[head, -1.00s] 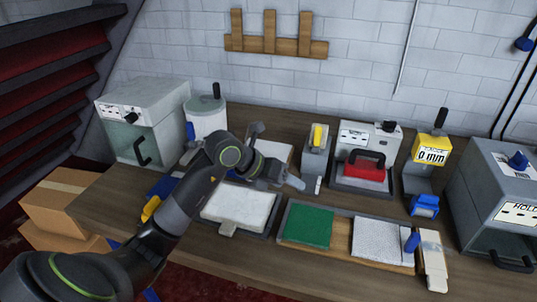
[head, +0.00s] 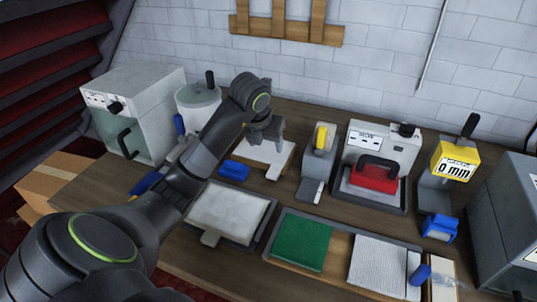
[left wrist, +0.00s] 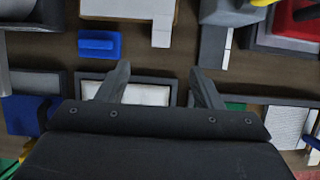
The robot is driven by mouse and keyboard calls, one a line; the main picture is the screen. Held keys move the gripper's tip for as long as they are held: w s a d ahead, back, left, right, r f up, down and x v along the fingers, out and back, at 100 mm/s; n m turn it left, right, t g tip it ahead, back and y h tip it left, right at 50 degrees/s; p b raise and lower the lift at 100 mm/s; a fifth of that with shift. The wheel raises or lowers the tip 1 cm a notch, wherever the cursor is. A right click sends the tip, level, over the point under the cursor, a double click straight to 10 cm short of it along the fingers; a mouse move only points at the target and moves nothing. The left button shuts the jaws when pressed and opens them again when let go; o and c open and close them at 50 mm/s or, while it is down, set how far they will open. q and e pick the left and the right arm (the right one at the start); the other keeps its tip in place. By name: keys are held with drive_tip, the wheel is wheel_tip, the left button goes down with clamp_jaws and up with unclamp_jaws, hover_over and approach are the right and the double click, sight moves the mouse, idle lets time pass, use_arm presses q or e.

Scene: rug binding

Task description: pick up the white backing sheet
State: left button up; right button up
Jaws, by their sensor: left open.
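Several white sheets show, and I cannot tell by look alone which is the backing sheet. One (head: 264,152) with a small tab lies on a wooden board at the back; its edge and tab show at the top of the left wrist view (left wrist: 127,8). Another white slab (head: 228,212), also tabbed, lies in a dark tray at front left. A white textured sheet (head: 378,266) lies beside a green sheet (head: 303,243) in the front tray. My left gripper (head: 265,133) is open and empty, above the back sheet and partly covering it. My right gripper is out of view.
A blue block (head: 234,171) lies left of the back sheet. A grey box machine (head: 130,112) and a white canister (head: 200,105) stand at left.

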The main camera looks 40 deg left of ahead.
use_arm(q)
wheel_tip(320, 180, down, 2)
drive_tip(key=b, duration=0.4)
approach(274, 171)
drive_tip(key=p+x, duration=0.1)
drive_tip(key=x, duration=0.2)
drive_tip(key=shift+w+a+f, duration=0.2)
drive_tip(key=shift+f, duration=0.05)
drive_tip(key=p+x, duration=0.1)
drive_tip(key=x, duration=0.3)
drive_tip(key=shift+w+d+f, duration=0.1)
drive_tip(key=shift+f, duration=0.3)
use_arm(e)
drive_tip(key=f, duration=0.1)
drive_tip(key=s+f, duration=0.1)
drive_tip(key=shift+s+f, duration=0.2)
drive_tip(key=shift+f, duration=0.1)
use_arm(q)
drive_tip(key=shift+c, duration=0.4)
drive_tip(key=c, duration=1)
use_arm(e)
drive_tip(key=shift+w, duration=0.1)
